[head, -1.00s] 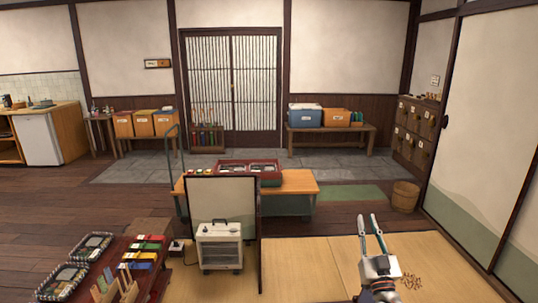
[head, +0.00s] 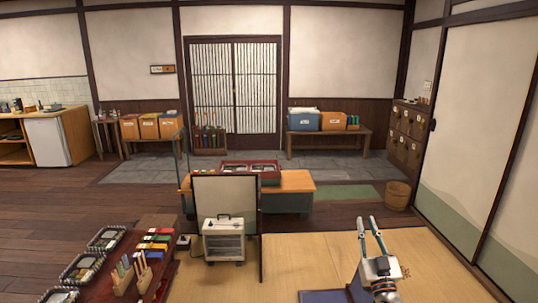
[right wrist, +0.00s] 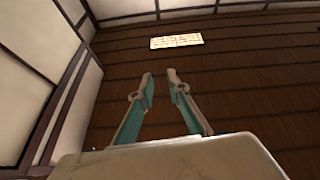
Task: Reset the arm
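My right gripper (head: 370,224) is raised above the tatami at the lower right of the head view. Its two fingers stand apart with nothing between them. The right wrist view shows the same gripper (right wrist: 160,78) open and empty, pointing up toward the dark wooden ceiling. My left gripper is not in the head view.
A low dark table (head: 205,262) with trays and colored items stands at the lower left. A white heater (head: 223,240) stands before a screen (head: 225,190). Behind is a wooden cart (head: 296,181). A basket (head: 397,195) stands near the right wall. Open tatami (head: 300,262) lies between.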

